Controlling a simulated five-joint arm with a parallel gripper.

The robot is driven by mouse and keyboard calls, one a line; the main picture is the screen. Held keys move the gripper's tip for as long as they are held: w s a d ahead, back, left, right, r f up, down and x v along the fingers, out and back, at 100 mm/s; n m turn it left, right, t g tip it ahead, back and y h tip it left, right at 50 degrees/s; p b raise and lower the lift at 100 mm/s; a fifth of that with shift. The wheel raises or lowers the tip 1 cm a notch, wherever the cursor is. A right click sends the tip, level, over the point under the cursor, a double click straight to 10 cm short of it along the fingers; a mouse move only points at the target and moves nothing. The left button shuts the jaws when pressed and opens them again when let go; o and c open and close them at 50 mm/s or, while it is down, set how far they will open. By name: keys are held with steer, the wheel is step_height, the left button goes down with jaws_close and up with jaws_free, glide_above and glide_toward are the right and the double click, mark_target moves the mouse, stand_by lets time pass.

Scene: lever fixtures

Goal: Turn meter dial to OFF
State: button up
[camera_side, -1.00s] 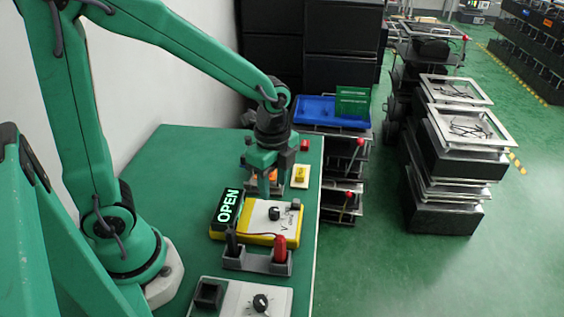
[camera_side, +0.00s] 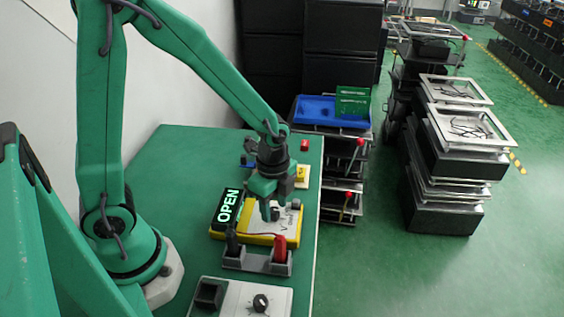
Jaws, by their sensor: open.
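The meter (camera_side: 253,237) is a yellow box with a pale face and a dark display reading OPEN (camera_side: 229,206). It lies on the green table. Its black dial (camera_side: 275,214) is partly hidden by my gripper's fingers. My gripper (camera_side: 271,212) points down over the meter face, its fingers open around or just above the dial. I cannot tell whether they touch it.
A grey holder (camera_side: 245,260) with a black probe (camera_side: 231,242) and a red probe (camera_side: 280,249) stands in front of the meter. A pale box with another knob (camera_side: 260,303) is nearer. A yellow switch (camera_side: 302,174) and a red button (camera_side: 305,145) sit behind. The table's left part is clear.

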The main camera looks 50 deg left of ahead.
steer(key=shift+f, duration=0.3)
jaws_close()
steer(key=shift+n, duration=0.3)
steer(key=n, duration=0.8)
stand_by(0.4)
steer(key=shift+n, duration=0.3)
